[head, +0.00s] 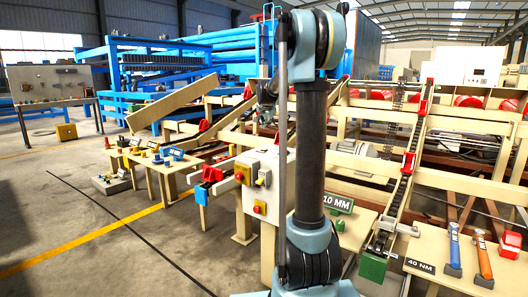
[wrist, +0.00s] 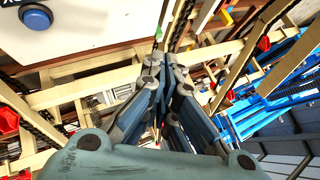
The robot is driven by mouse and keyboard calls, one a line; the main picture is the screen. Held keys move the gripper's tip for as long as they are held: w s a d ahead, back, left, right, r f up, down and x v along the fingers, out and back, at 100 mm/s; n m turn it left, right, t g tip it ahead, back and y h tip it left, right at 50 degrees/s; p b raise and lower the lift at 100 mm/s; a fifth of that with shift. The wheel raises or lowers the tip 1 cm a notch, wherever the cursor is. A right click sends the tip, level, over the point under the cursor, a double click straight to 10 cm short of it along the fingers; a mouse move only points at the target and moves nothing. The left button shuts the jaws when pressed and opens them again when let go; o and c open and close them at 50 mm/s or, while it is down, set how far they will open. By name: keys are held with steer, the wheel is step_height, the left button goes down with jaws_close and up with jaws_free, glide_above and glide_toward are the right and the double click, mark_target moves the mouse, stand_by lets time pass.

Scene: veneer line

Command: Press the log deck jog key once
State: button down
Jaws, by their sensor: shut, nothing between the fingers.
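My gripper (wrist: 165,64) is shut and empty in the middle of the wrist view. A round blue push button (wrist: 37,17) in a dark ring sits on a white panel (wrist: 95,22) at the upper left, apart from the fingers. Part of a dark label shows beside it, cut off by the picture edge. I cannot read whether it is the log deck jog key. In the head view, a pale control box (head: 276,186) stands left of my arm, with red and yellow controls on its side. My arm hides part of it, and I cannot clearly make out my gripper there.
Cream conveyor frames (head: 455,181) with red brackets fill the middle and right. Low tables with small parts (head: 160,158) stand left of the box. The floor (head: 90,220) at lower left is clear.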

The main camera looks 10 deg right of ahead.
steer(key=shift+f, duration=4.2)
steer(key=shift+f, duration=0.75)
steer(key=shift+r, duration=0.8)
steer(key=shift+r, duration=2.55)
steer(key=shift+s, duration=0.15)
